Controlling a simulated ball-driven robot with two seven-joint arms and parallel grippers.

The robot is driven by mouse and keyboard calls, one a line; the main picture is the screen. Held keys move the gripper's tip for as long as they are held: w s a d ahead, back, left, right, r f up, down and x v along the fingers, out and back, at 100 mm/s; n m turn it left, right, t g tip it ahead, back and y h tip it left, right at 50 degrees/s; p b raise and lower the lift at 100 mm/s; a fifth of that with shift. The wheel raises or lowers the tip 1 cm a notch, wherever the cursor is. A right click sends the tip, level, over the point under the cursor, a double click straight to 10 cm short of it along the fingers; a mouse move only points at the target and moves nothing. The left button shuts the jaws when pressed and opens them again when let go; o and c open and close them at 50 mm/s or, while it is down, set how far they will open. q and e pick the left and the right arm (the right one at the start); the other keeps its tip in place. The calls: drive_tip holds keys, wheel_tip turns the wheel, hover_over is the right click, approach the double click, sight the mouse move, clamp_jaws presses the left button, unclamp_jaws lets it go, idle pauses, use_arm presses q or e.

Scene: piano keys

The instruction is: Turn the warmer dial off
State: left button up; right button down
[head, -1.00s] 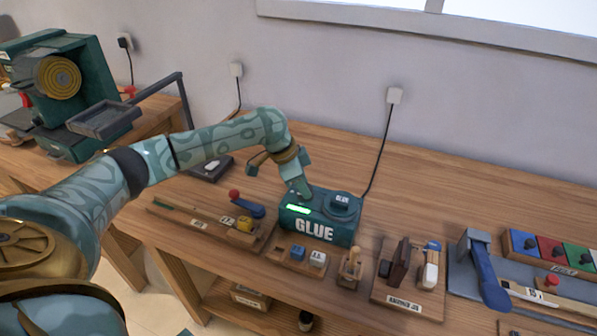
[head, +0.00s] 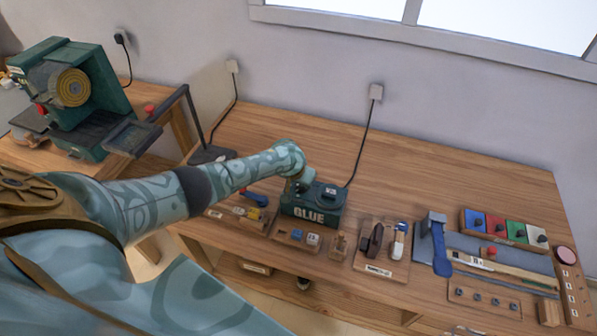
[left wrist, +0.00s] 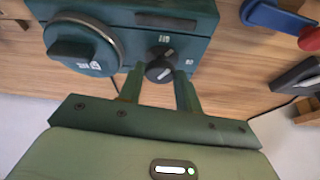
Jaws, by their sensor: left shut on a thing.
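The teal glue warmer (head: 312,207) stands on the wooden bench, with my left gripper (head: 296,187) down at its top left. In the left wrist view the small black dial (left wrist: 160,66) with a pale pointer line sits on the warmer's top (left wrist: 205,45). My left gripper (left wrist: 160,78) is shut on this dial, one finger on each side. Beside the dial are a dark, unlit display strip (left wrist: 167,20) and a large round lid with a black handle (left wrist: 82,45). My right gripper is in neither view.
A blue-handled lever with a red knob (left wrist: 285,20) lies near the warmer. A cord (head: 361,145) runs to the wall.

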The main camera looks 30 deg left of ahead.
use_arm(q)
drive_tip(key=n, duration=0.1)
drive_tip(key=n+y+p, duration=0.1)
drive_tip(key=shift+d+r+n, duration=0.1)
drive_tip(key=shift+d+n, duration=0.1)
drive_tip(key=shift+n, duration=0.2)
drive_tip(key=shift+w+n+g+y+p, duration=0.1)
drive_tip(key=shift+n+g+y+p, duration=0.4)
drive_tip(key=shift+n, duration=1.1)
drive_tip(key=o, duration=1)
drive_tip(key=shift+c, duration=0.2)
drive_tip(key=p+v, duration=1.5)
drive_tip(key=v, duration=0.1)
drive_tip(key=shift+d, duration=0.25)
